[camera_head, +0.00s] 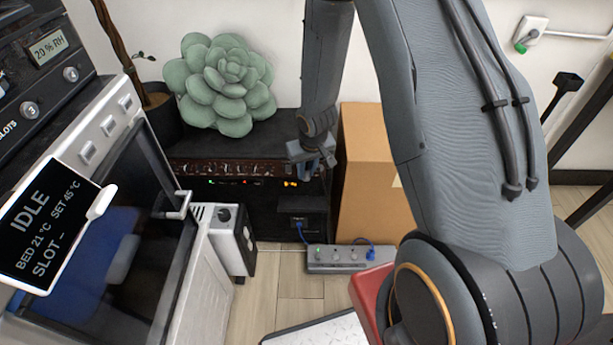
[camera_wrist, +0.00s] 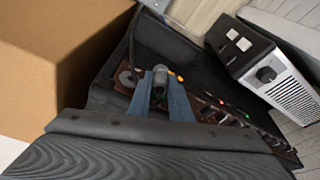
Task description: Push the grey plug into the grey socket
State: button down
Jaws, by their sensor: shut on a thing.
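My gripper (camera_head: 318,166) hangs at the right end of the brown control strip on a black cabinet (camera_head: 215,226). In the wrist view my gripper (camera_wrist: 162,92) is shut on a small grey cylindrical piece, which looks like the grey plug (camera_wrist: 160,76). Its front end is hard to make out. A round grey fitting (camera_wrist: 128,78) sits on the brown strip just left of the fingers. It may be the grey socket, but I cannot tell for sure. The plug appears apart from this fitting. In the head view my gripper hides that end of the strip.
A cardboard box (camera_head: 371,175) stands close to the right of my gripper. A grey power strip (camera_head: 335,262) with a blue plug lies on the floor. A white unit with a knob (camera_head: 228,240) stands left. A succulent (camera_head: 225,82) sits above the cabinet. A printer-like machine fills the left.

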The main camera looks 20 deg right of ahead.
aim_at(306, 169)
jog(key=shift+r+p, duration=3.55)
jog(key=shift+p, duration=0.3)
notch_tip(306, 169, up, 8)
jog(key=p, duration=1.2)
jog(key=shift+p, duration=0.4)
jog(key=s+r+m, duration=0.1)
jog(key=s+r, duration=0.8)
jog(key=s, duration=0.2)
jog(key=shift+s+r, duration=0.35)
jog(key=shift+r, duration=0.05)
